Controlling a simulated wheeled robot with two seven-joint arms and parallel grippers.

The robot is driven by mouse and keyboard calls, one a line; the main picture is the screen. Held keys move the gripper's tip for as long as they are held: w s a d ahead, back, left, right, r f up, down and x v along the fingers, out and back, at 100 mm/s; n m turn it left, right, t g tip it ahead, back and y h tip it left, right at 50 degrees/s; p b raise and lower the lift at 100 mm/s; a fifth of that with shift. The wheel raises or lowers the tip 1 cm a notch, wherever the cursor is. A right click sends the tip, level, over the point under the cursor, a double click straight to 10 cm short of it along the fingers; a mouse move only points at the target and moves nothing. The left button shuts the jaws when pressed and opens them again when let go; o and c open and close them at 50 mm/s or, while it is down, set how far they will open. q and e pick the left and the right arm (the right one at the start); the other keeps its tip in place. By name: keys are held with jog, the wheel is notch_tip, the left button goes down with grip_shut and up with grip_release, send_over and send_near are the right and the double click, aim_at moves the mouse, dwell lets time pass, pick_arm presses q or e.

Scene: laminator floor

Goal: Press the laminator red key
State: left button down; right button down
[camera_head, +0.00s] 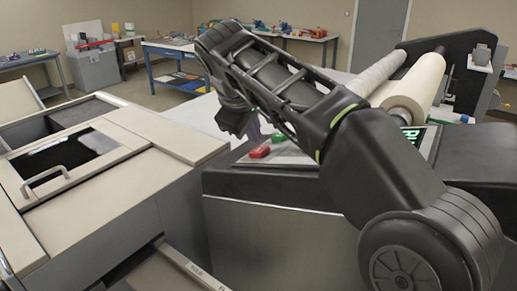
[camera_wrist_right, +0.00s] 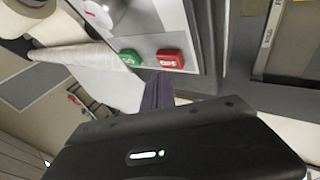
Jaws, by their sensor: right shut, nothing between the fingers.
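The laminator's red key (camera_head: 260,152) sits on the light panel at the near left edge of the laminator, beside the green key (camera_head: 278,138). In the right wrist view the red key (camera_wrist_right: 170,59) and the green key (camera_wrist_right: 130,57) both show uncovered. My right gripper (camera_head: 254,132) is shut and empty, just behind the red key in the head view. In the wrist view its dark fingers (camera_wrist_right: 159,80) end close to the red key, slightly toward the green one. I cannot tell the height gap; no touch shows. My left gripper is out of view.
A beige machine (camera_head: 175,140) with a handled lid stands close on the left, across a narrow gap. White film rolls (camera_head: 415,85) and a lit screen (camera_head: 414,134) lie behind my right arm. Blue-framed tables (camera_head: 170,50) stand far back.

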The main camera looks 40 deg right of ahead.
jog(key=shift+f, duration=0.1)
jog(key=shift+s+f+b, duration=0.15)
jog(key=shift+f+b, duration=0.15)
jog(key=shift+b, duration=0.05)
jog(key=shift+s+d+f+b, duration=0.1)
jog(key=shift+s+f+b, duration=0.05)
jog(key=shift+f+b, duration=0.3)
dwell(0.8)
jog(key=shift+w+r+p, duration=0.3)
jog(key=shift+r+p, duration=0.6)
jog(key=shift+p, duration=0.55)
